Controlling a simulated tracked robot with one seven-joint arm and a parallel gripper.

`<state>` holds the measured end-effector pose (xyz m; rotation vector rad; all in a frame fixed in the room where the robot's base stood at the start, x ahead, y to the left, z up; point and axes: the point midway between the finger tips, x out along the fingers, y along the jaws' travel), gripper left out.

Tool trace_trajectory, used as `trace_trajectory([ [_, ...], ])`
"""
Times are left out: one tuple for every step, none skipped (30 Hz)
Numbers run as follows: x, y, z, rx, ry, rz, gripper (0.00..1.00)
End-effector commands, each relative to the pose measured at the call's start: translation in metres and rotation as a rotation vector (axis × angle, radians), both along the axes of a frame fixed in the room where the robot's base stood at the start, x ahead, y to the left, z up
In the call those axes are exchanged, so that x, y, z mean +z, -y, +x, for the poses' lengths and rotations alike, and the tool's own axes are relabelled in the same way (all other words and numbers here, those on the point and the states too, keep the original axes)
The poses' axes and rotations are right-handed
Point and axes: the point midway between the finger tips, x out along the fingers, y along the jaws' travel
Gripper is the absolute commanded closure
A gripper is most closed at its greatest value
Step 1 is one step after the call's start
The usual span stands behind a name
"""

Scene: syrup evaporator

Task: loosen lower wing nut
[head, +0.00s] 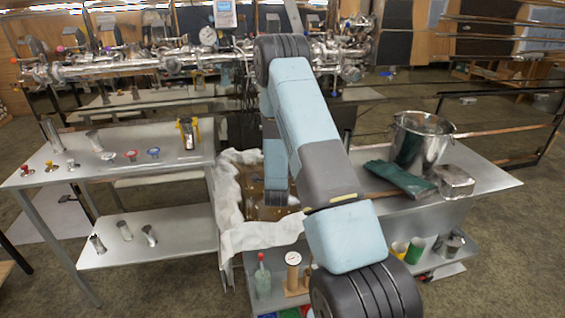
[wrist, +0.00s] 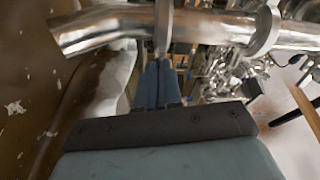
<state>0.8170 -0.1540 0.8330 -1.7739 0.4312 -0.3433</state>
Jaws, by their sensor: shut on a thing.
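In the wrist view my gripper (wrist: 158,64) has its two blue fingers close together. They are shut on a small part just under a shiny horizontal pipe (wrist: 105,32), apparently the lower wing nut, which the fingers mostly hide. A flat metal clamp piece (wrist: 163,22) stands upright right at the fingertips, across the pipe. In the head view my arm reaches away towards the pipework (head: 130,68) at the back, and my gripper is hidden behind it.
A second ring clamp (wrist: 265,28) sits on the pipe to the right. In the head view, a left bench (head: 100,178) holds small fittings, and a right bench (head: 480,178) holds a steel bucket (head: 418,142) and green gloves (head: 400,178). A pressure gauge (head: 208,36) rises above the pipework.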

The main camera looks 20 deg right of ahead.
Motion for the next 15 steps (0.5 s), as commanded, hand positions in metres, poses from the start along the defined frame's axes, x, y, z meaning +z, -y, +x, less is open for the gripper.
trace_trajectory([
  [-0.0028,-0.0047,0.0007,0.009,-0.025,-0.034,1.0],
  [-0.003,-0.0043,0.0007,0.008,-0.038,-0.06,1.0],
  [-0.0032,-0.004,0.0005,0.008,-0.056,-0.094,1.0],
  [-0.0035,-0.0038,0.0004,0.008,-0.069,-0.119,1.0],
  [-0.0036,-0.004,0.0005,0.008,-0.082,-0.143,1.0],
  [-0.0038,-0.004,0.0004,0.009,-0.1,-0.178,1.0],
  [-0.004,-0.0038,0.0003,0.009,-0.113,-0.203,1.0],
  [-0.0041,-0.0035,0.0003,0.008,-0.126,-0.229,1.0],
  [-0.0043,-0.0032,0.0001,0.008,-0.144,-0.262,1.0],
  [-0.0045,-0.0031,0.0001,0.008,-0.157,-0.288,1.0],
  [-0.0047,-0.003,0.0,0.007,-0.17,-0.314,1.0],
  [-0.0047,-0.0028,-0.0001,0.008,-0.187,-0.348,1.0],
  [-0.0049,-0.0027,-0.0002,0.007,-0.2,-0.373,1.0],
  [-0.005,-0.0025,-0.0003,0.007,-0.213,-0.398,1.0],
  [-0.0053,-0.0021,-0.0004,0.007,-0.231,-0.431,1.0],
])
